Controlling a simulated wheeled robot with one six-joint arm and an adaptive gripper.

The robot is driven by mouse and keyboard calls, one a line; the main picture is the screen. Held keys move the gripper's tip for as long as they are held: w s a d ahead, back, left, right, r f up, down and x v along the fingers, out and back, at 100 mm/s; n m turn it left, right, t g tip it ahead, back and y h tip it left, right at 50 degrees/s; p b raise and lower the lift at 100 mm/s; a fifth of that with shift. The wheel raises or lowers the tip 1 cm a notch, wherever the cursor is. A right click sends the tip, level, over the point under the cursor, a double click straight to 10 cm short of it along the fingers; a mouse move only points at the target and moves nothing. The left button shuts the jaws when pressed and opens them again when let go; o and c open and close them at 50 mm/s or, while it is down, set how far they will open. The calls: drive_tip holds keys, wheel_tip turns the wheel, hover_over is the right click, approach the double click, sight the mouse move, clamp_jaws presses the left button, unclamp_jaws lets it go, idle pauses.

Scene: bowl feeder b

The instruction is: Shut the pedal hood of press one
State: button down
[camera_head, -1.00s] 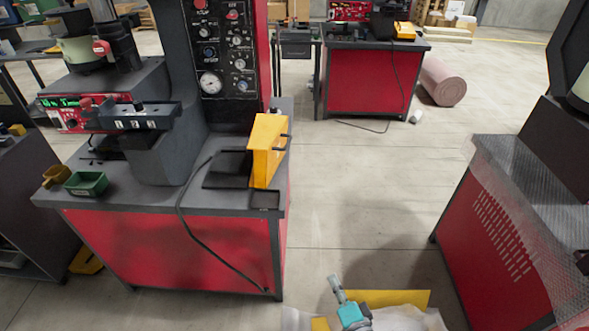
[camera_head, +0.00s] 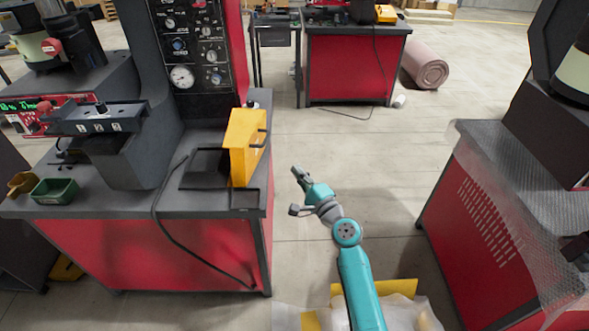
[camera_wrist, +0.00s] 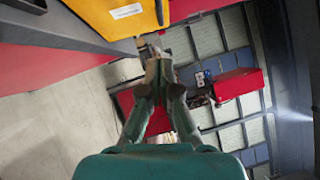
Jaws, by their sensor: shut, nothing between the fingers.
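The yellow pedal hood (camera_head: 243,148) stands tipped up on the right end of the grey bench top (camera_head: 120,203) of the near left press. A dark handle (camera_head: 258,138) sticks out from its right side. A black flat base (camera_head: 203,168) lies uncovered to its left. My gripper (camera_head: 297,173) is shut and empty, to the right of the hood and past the bench's right edge, apart from it in the head view. In the wrist view the shut fingers (camera_wrist: 160,68) point upward, and the yellow hood (camera_wrist: 115,14) fills the top left, beside the fingertips.
A black cable (camera_head: 160,225) hangs over the bench front. Green (camera_head: 54,191) and brown (camera_head: 21,184) bins sit at the left. A bench under clear wrap (camera_head: 500,190) stands at right. A farther bench carries another yellow hood (camera_head: 386,13).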

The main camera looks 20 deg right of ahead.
sight(250, 148)
drive_tip(key=w+a+r, duration=0.2)
drive_tip(key=w+a, duration=0.3)
drive_tip(key=w, duration=0.4)
drive_tip(key=shift+w, duration=0.2)
drive_tip(key=shift+r, duration=0.1)
drive_tip(key=shift+a+r, duration=0.1)
drive_tip(key=shift+r, duration=0.05)
